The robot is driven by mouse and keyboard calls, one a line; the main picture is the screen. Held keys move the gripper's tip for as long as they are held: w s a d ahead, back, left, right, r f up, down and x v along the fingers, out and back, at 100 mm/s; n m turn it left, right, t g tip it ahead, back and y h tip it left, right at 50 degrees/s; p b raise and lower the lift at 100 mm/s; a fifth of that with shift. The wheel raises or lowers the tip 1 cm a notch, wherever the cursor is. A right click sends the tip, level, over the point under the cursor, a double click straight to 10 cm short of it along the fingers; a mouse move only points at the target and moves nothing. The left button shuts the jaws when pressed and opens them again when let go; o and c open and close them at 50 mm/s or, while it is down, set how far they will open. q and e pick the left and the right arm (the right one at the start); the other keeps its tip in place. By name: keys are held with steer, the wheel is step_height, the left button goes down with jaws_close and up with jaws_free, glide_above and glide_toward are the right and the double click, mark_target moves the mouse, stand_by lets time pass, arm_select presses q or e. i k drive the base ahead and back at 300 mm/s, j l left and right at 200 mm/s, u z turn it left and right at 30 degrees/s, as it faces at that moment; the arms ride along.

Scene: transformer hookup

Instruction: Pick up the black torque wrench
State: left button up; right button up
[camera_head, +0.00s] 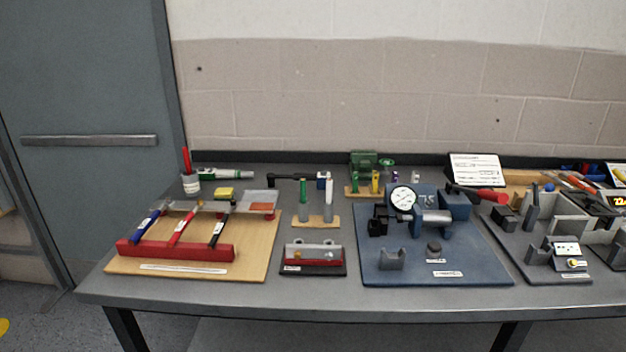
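Three torque-wrench-like tools lie side by side on a light wooden board (190,268) at the left of the table. The black-handled one (218,232) is the rightmost, with the red-handled one (182,228) and the blue-handled one (148,228) to its left. Their near ends reach to a red bar (175,251) along the board's front, and their far ends lie toward a grey rail. Neither of my grippers is in view.
A yellow block (224,192) and a cup with a red marker (190,183) stand behind the tools. A small red and black holder (313,261) is right of the board. A blue plate with a dial gauge (403,199) stands farther right. The grey table front edge (330,306) is bare.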

mark_target(321, 180)
steer(key=i+j, duration=0.15)
steer(key=i+j+z, duration=0.15)
steer(key=j+z, duration=0.15)
steer(key=i+j+z, duration=0.1)
steer(key=j+z, duration=0.2)
steer(key=j, duration=0.2)
steer(key=j+z, duration=0.3)
steer(key=i+j, duration=0.05)
steer(key=j, duration=0.1)
